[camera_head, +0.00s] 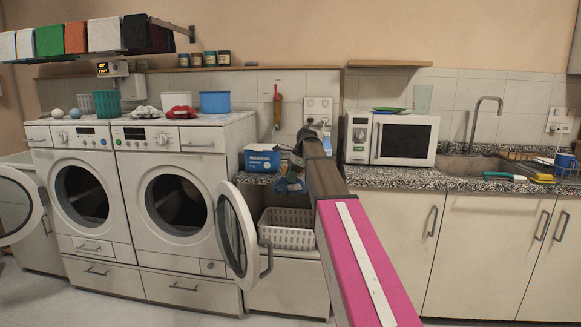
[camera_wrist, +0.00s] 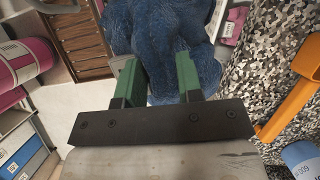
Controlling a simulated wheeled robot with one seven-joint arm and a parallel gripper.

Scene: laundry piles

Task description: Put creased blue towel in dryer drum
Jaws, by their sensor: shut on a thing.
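A dark blue, rumpled towel (camera_wrist: 170,35) fills the top of the wrist view between the two green fingers of my gripper (camera_wrist: 158,75). My gripper is shut on it. In the head view the towel (camera_head: 291,185) shows small, hanging at the end of my arm above a white basket. Two white front-loading machines stand to the left with round doors swung open. The right machine's dark drum opening (camera_head: 178,203) faces out, and its door (camera_head: 237,235) stands between it and my gripper. The left machine's drum (camera_head: 83,195) also shows. I cannot tell which is the dryer.
The white basket (camera_head: 287,236) sits low between the machines and the speckled counter (camera_head: 400,176). A blue-and-white box (camera_head: 262,158) stands near my gripper. A microwave (camera_head: 391,139) is on the counter. An orange handle (camera_wrist: 290,110) is at right in the wrist view. Floor before the machines looks clear.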

